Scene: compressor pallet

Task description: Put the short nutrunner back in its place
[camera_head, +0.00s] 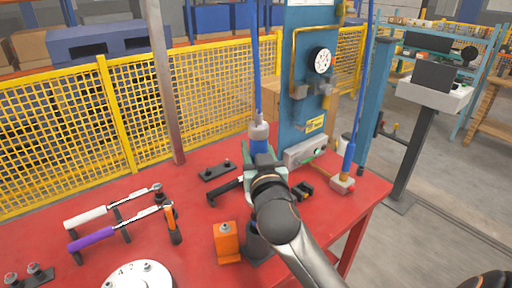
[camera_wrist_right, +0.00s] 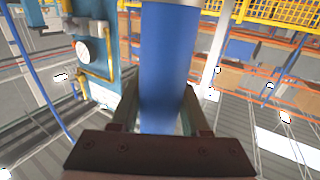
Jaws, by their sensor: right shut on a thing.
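The blue nutrunner (camera_head: 259,140) with a grey upper end stands roughly upright over the red table, below a blue hose. My right gripper (camera_head: 262,160) is shut around its blue body. In the right wrist view the blue body (camera_wrist_right: 166,65) fills the space between the fingers of the gripper (camera_wrist_right: 160,122). Its lower end is hidden behind my gripper and arm, so I cannot tell whether it touches anything. A second blue tool (camera_head: 349,160) stands upright in a reddish block (camera_head: 342,183) at the table's right side. My left gripper is not in view.
Black peg blocks (camera_head: 217,170), an orange block (camera_head: 228,242), white-handled (camera_head: 86,217) and purple-handled (camera_head: 92,237) wrenches and a round grey flange (camera_head: 138,277) are on the red table (camera_head: 190,215). A blue column (camera_head: 305,95) stands behind my gripper. Yellow fencing (camera_head: 60,130) runs behind.

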